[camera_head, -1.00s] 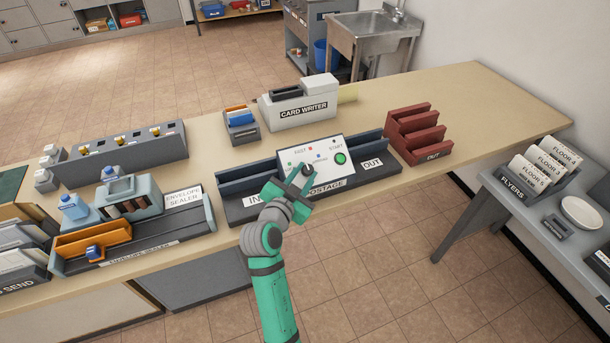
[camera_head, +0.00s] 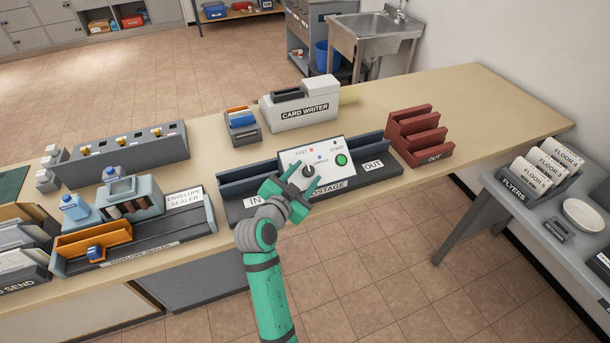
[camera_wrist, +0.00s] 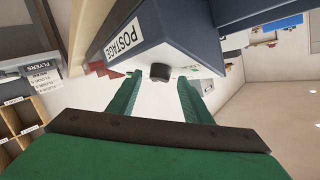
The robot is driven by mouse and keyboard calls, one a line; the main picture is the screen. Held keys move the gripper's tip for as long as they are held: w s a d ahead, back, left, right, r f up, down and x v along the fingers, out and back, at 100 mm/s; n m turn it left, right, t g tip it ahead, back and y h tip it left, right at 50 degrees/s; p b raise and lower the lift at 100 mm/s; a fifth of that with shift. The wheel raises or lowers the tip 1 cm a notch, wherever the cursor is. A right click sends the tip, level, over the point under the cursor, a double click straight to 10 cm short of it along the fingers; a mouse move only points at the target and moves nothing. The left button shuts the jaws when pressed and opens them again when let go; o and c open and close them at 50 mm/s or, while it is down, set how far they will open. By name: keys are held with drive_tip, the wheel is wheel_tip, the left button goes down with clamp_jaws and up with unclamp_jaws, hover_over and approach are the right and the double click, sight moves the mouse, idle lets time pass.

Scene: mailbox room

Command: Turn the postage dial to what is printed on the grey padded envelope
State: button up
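The postage machine (camera_head: 368,150) stands on the long table, with a white sloped panel and a green START button (camera_head: 341,160). Its dark round dial (camera_head: 308,170) is on the panel's left part, with red and blue marks around it. Its setting is too small to read. In the wrist view the dial (camera_wrist: 160,72) sits just beyond and between my fingertips. My gripper (camera_head: 300,179) is open and empty, its fingers (camera_wrist: 159,84) apart and backed off from the dial. No grey padded envelope can be made out.
A card writer (camera_head: 303,108) and a small card holder (camera_head: 242,126) stand behind. A side table at right bears a flyers rack (camera_head: 532,176). The table's right end is clear.

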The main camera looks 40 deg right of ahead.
drive_tip(key=v, duration=1.1)
drive_tip(key=shift+f, duration=0.1)
drive_tip(key=s+a+f+n+t+y, duration=0.35)
drive_tip(key=s+a+f+n, duration=0.2)
drive_tip(key=a+f, duration=0.25)
drive_tip(key=s+a+f+n+t+y, duration=0.2)
drive_tip(key=s+a+f+n+y, duration=0.25)
drive_tip(key=a+f+n, duration=0.35)
drive_tip(key=s+a+r+n+t+y, duration=0.1)
drive_tip(key=s+a, duration=0.3)
drive_tip(key=s, duration=0.7)
drive_tip(key=s+a+r+n+t+y, duration=0.1)
drive_tip(key=s+a+y, duration=0.3)
drive_tip(key=s, duration=0.7)
drive_tip(key=shift+a+r+n, duration=0.4)
drive_tip(key=shift+a+n, duration=0.35)
